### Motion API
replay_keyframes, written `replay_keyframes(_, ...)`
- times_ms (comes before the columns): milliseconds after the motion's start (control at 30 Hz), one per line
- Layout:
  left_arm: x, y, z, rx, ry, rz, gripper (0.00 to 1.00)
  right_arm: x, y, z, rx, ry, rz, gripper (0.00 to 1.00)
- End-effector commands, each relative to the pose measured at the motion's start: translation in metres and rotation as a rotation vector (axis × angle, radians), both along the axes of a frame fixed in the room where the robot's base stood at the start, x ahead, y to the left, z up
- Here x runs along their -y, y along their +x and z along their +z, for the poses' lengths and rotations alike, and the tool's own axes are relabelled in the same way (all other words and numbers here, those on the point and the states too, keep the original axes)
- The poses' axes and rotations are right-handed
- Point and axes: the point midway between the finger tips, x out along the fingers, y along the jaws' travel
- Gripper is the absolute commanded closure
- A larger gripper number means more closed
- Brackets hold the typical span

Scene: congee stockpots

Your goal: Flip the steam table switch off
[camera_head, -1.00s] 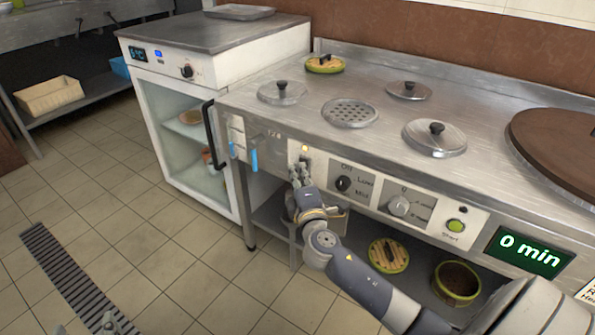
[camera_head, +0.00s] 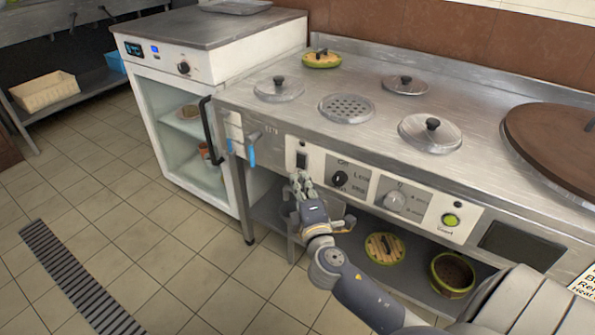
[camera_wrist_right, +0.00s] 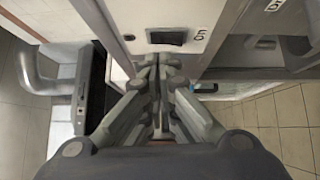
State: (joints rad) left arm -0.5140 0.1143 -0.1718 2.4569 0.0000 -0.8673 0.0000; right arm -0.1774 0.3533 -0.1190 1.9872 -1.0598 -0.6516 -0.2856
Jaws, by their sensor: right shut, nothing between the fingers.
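The steam table (camera_head: 300,118) is a long steel counter with a front control panel. Its black rocker switch (camera_head: 302,160) sits on a white plate near the panel's left end, and no light glows above it. The switch also shows in the right wrist view (camera_wrist_right: 179,37), with "On" lettered beside it. My right gripper (camera_head: 299,178) is shut and empty, just below the switch in the head view. In the right wrist view its closed fingertips (camera_wrist_right: 158,62) point at the panel just under the switch, seemingly slightly apart from it. My left gripper is not in view.
Right of the switch are a black knob (camera_head: 340,178), a grey knob (camera_head: 394,201), a green button (camera_head: 450,219) and a dark display (camera_head: 522,245). A glass-door fridge (camera_head: 180,120) stands beside. A lower shelf holds pots (camera_head: 452,274).

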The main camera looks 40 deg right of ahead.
Motion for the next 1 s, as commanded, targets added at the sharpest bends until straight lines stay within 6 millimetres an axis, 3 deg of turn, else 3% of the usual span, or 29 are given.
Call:
replay_keyframes(100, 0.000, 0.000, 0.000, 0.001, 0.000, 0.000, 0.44, -0.009, -0.022, -0.002, -0.003, 0.003, 0.000, 1.00)
replay_keyframes(333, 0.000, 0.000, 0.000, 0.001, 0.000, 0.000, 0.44, -0.020, -0.048, -0.002, -0.002, 0.001, -0.001, 1.00)
replay_keyframes(1000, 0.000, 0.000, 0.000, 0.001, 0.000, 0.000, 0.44, -0.023, -0.054, -0.001, 0.001, 0.000, 0.000, 1.00)
